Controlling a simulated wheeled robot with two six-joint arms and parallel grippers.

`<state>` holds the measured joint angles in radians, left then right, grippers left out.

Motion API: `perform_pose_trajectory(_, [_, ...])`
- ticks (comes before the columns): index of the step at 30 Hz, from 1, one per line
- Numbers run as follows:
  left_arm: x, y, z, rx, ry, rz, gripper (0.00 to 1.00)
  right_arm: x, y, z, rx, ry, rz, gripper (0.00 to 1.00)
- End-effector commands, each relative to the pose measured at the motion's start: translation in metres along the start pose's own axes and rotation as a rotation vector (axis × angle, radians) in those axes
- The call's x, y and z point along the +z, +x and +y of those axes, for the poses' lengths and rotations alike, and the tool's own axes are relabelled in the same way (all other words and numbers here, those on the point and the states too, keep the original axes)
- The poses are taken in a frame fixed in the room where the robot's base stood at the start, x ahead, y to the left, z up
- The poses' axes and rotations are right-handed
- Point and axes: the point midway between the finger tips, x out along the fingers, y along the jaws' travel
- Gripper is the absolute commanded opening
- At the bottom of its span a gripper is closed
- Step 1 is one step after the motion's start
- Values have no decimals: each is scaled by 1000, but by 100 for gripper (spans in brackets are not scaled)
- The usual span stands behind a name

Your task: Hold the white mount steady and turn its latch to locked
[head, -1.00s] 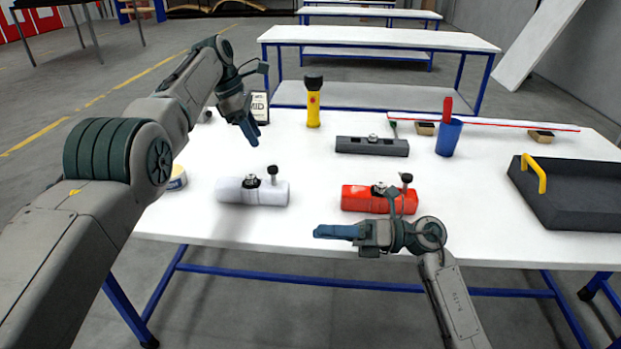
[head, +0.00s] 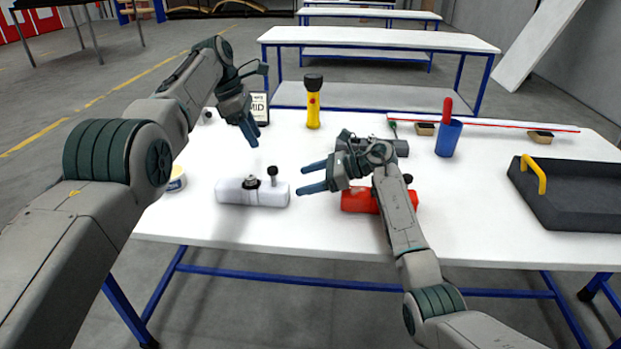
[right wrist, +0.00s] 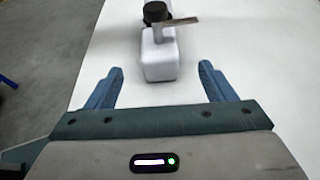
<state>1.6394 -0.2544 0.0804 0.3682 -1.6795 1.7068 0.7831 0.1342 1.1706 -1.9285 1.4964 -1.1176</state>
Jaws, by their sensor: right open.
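The white mount (head: 232,192) lies on the table at left centre in the head view, with a dark latch (head: 251,182) on top and a black-knobbed post (head: 272,172) near its right end. My right gripper (head: 303,179) is open and empty just right of the mount, fingers pointing at it. In the right wrist view the white mount (right wrist: 158,69) lies ahead between the open fingers, its end facing me, with a lever and a black knob (right wrist: 156,12) on top. My left gripper (head: 250,135) hangs above and behind the mount; its fingers overlap.
A red mount (head: 360,199) lies under my right arm, and a grey one (head: 400,147) behind it is partly hidden. A small tub (head: 177,180) is left of the white mount.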

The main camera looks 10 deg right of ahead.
Motion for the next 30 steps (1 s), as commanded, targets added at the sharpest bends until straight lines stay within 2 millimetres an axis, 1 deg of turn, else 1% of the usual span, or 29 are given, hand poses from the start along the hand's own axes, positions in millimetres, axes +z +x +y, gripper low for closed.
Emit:
perform_pose_trajectory(5, [0, 0, 0, 0, 0, 0, 36, 0, 23, 1, 2, 1, 0, 76])
perform_pose_trajectory(12, [0, 0, 0, 0, 0, 0, 36, 0, 67, 1, 3, 3, 0, 76])
perform_pose_trajectory(15, [0, 0, 0, 0, 0, 0, 36, 0, 83, 1, 2, 3, -1, 76])
perform_pose_trajectory(18, [0, 0, 0, 0, 0, 0, 36, 0, 94, 1, 1, 2, 0, 76])
perform_pose_trajectory(23, [0, 0, 0, 0, 0, 0, 36, 0, 104, 1, 0, 2, 0, 76])
perform_pose_trajectory(30, [0, 0, 0, 0, 0, 0, 36, -1, 105, 1, -1, 2, 0, 76])
